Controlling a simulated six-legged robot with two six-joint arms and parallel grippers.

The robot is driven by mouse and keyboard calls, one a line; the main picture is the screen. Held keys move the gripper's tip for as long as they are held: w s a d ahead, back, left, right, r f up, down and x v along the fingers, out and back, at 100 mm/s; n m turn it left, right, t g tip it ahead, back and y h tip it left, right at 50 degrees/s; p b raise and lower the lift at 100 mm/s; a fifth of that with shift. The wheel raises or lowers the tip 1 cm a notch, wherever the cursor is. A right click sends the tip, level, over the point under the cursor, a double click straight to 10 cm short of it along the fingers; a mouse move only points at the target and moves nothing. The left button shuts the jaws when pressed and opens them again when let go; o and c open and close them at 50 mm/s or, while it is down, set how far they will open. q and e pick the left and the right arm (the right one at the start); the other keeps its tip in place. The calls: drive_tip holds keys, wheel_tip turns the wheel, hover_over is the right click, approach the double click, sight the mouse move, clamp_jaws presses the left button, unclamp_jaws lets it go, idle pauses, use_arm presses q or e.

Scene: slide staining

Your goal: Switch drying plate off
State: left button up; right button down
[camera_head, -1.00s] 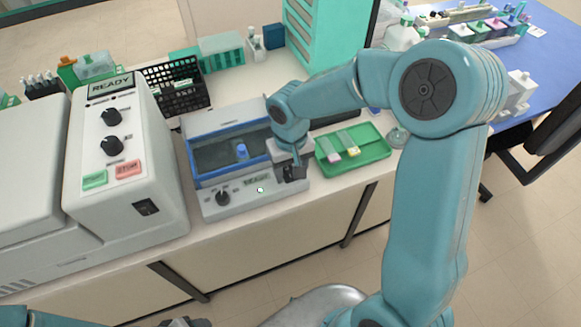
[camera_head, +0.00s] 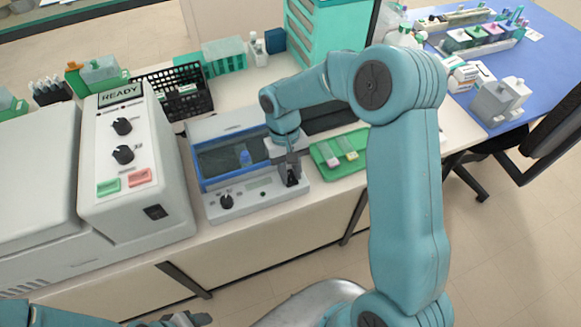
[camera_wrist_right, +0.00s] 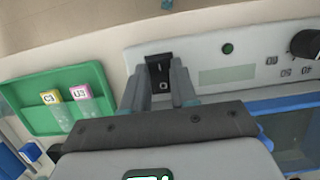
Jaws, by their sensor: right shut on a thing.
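The drying plate unit (camera_head: 215,214) is a pale grey box with a blue-rimmed basin and a sloped front panel. The panel has a black knob (camera_head: 226,201), a blank display and a dark green lamp (camera_wrist_right: 228,48). A black rocker switch (camera_wrist_right: 157,70) sits at the panel's end. My right gripper (camera_head: 291,180) is at this end, pointing down. In the wrist view its fingers (camera_wrist_right: 158,88) stand on both sides of the switch, shut on it. My left gripper (camera_head: 180,321) shows only in part at the bottom edge; its jaws are unclear.
A green tray (camera_head: 318,158) with slides stands right of the unit. A larger machine (camera_head: 125,215) reading READY stands left. A black basket (camera_head: 200,103) is behind. A blue table (camera_head: 540,60) with bottles is at the right. The floor in front is clear.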

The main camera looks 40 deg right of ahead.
drive_tip(key=c, duration=0.9)
unclamp_jaws()
drive_tip(key=shift+w, duration=0.1)
drive_tip(key=shift+r, duration=0.1)
drive_tip(key=b+v, duration=0.1)
drive_tip(key=v, duration=1.5)
drive_tip(key=shift+r, duration=0.1)
